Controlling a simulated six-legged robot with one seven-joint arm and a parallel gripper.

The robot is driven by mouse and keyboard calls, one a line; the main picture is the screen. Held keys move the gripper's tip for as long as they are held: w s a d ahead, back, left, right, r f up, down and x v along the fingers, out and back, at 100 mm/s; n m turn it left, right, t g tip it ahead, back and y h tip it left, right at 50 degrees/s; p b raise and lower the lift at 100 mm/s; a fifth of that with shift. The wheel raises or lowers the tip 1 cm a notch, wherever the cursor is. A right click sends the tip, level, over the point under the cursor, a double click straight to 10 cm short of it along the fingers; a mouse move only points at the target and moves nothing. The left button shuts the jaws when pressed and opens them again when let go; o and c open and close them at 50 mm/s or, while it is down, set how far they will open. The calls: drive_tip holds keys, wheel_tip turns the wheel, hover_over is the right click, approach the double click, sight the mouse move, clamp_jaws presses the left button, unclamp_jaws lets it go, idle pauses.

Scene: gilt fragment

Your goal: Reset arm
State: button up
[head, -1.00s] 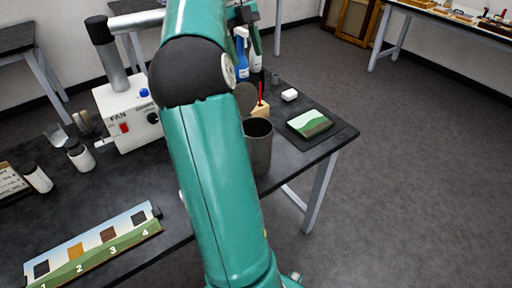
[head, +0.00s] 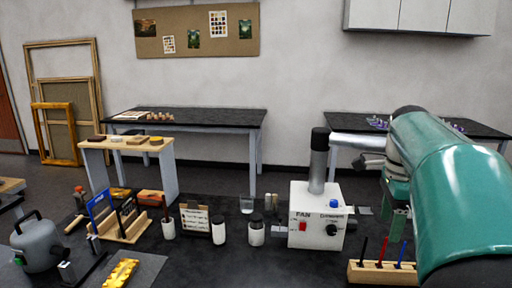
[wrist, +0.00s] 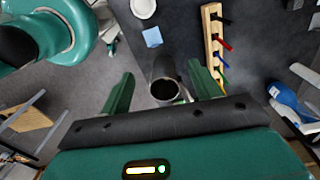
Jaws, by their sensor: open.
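My gripper (wrist: 160,70) is open in the wrist view, its two green fingers spread wide with nothing gripped. A dark cylindrical cup (wrist: 163,88) shows between the fingers from above; I cannot tell how far below them it is. In the head view my teal arm (head: 455,190) fills the right side, folded in front of the rear table. Part of the gripper hangs to its left, above a wooden rack (head: 383,273) with black, red and blue handles. The same rack shows in the wrist view (wrist: 212,45).
A white fan box (head: 317,228) with a grey pipe stands left of the arm on the black worktop. White jars (head: 256,232), a tool rack (head: 120,228) and a grey kettle-like vessel (head: 38,248) are farther left. A blue-and-white bottle (wrist: 285,97) is at right in the wrist view.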

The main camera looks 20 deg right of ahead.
drive_tip(key=s+a+f+n+t, duration=0.1)
drive_tip(key=a+f+n+t, duration=0.1)
drive_tip(key=a+n, duration=0.6)
drive_tip(key=s+a+f+n+t, duration=0.2)
drive_tip(key=a+f+n, duration=0.3)
drive_tip(key=a+n, duration=0.3)
drive_tip(key=s+a+f+n+t, duration=0.1)
drive_tip(key=s+a+f+n, duration=0.1)
drive_tip(key=a+n, duration=0.6)
drive_tip(key=a+f, duration=0.1)
drive_tip(key=a, duration=0.4)
drive_tip(key=shift+a+f+t, duration=0.15)
drive_tip(key=shift+f+t, duration=0.05)
drive_tip(key=shift+t, duration=0.2)
drive_tip(key=c, duration=0.6)
drive_tip(key=shift+d, duration=0.2)
